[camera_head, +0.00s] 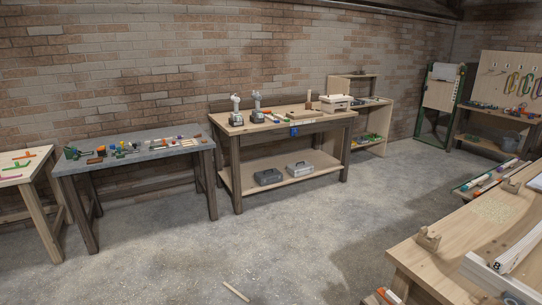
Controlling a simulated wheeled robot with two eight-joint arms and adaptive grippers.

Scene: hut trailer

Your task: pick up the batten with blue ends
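I cannot make out a batten with clearly blue ends. A short plain wooden batten (235,291) lies on the concrete floor at the bottom; no blue shows on it. Several long pieces with coloured ends (490,179) lie side by side at the right, behind the near bench; they are too small to tell their end colours surely. Neither of my grippers is in view.
A wooden bench (470,232) fills the lower right, with a pale rail (518,247) on it. A grey-topped table (130,157) and a wooden workbench (235,129) stand along the brick wall. The middle floor is mostly clear.

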